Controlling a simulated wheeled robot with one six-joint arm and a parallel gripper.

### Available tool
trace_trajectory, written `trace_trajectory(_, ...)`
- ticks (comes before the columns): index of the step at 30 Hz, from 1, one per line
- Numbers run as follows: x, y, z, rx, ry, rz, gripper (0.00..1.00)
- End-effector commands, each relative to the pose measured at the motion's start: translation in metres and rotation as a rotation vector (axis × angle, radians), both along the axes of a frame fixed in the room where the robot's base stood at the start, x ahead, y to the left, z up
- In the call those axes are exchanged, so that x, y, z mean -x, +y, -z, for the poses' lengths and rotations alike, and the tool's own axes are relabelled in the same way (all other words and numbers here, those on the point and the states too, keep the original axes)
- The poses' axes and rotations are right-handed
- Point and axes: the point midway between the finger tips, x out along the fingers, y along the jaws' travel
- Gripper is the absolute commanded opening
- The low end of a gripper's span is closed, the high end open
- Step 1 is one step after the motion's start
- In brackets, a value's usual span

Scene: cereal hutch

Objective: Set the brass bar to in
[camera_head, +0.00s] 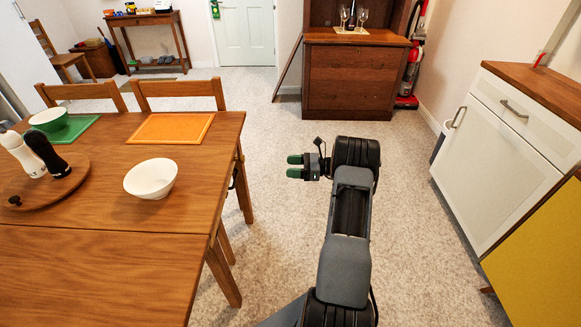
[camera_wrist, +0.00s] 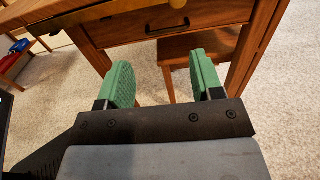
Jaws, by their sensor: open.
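My gripper (camera_head: 294,166) is open and empty, with two green fingers pointing left toward the wooden table's end in the head view. In the wrist view the gripper (camera_wrist: 161,68) shows with its fingers apart. Beyond them is a wooden drawer front (camera_wrist: 125,29) with a dark handle (camera_wrist: 168,29), clear of the fingers. A thin brass-coloured strip (camera_wrist: 50,20) shows at the upper left of the wrist view; I cannot tell whether it is the brass bar. I cannot make out the brass bar in the head view.
The wooden table (camera_head: 100,260) stands left, bearing a white bowl (camera_head: 151,178). A white cabinet (camera_head: 495,150) stands right, and a wooden hutch (camera_head: 358,80) stands at the back. Carpet (camera_head: 420,240) is free between table and cabinet. A chair (camera_wrist: 205,46) shows under the table.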

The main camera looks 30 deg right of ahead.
Motion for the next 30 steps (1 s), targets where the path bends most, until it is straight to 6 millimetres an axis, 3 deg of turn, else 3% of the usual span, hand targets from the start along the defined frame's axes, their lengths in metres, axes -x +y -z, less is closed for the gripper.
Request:
trace_trajectory(17,0.003,-0.006,0.0,0.001,0.001,0.002,0.6)
trace_trajectory(30,0.05,-0.074,0.0,0.001,0.001,0.004,0.6)
